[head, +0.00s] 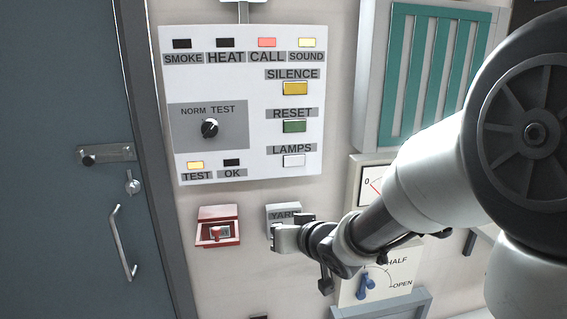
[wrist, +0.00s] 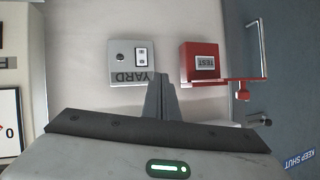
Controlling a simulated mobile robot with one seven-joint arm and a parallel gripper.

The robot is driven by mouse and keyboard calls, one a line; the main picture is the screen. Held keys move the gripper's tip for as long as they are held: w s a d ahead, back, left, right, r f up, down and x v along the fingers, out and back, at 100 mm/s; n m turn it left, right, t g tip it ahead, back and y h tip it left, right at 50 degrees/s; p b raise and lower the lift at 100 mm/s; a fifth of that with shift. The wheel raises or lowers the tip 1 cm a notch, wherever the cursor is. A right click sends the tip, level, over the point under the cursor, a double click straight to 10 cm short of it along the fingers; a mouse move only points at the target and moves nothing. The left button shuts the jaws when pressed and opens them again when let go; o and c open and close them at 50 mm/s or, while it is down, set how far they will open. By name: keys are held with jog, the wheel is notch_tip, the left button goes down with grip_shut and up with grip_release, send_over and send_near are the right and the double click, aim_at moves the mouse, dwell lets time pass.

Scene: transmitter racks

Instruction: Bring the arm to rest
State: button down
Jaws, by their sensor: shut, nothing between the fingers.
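My gripper (head: 276,237) is at the end of my arm, which reaches in from the right in the head view. Its fingers are shut and empty. They are in front of the lower part of the small grey YARD box (head: 283,209) and partly hide it. In the wrist view, which is turned over, my shut fingers (wrist: 160,82) point at the wall between the YARD box (wrist: 122,63) and the red TEST box (wrist: 199,54). I cannot tell whether the fingertips touch the YARD box.
The red box (head: 218,227) hangs just left of my gripper. The white alarm panel (head: 250,160) is above, with CALL, SOUND and TEST lamps lit. A blue door (head: 65,230) with a handle is at left. A gauge (head: 370,185) and a blue lever (head: 366,286) are near my arm.

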jog(key=s+d+r+m+g+h+p, duration=0.1)
jog(key=s+d+r+h, duration=0.3)
jog(key=d, duration=0.3)
jog(key=s+d+r+m+h+p, duration=0.1)
jog(key=s+d+r+m+h, duration=0.1)
jog(key=s+d+r, duration=0.45)
jog(key=s+d+g+p, duration=0.1)
jog(key=s+d+g, duration=0.1)
jog(key=s, duration=0.6)
jog(key=s+d+g+p, duration=0.1)
jog(key=s+d+g, duration=0.1)
jog(key=s, duration=0.6)
jog(key=shift+s+m, duration=0.2)
jog(key=shift+m, duration=0.1)
jog(key=shift+r, duration=0.15)
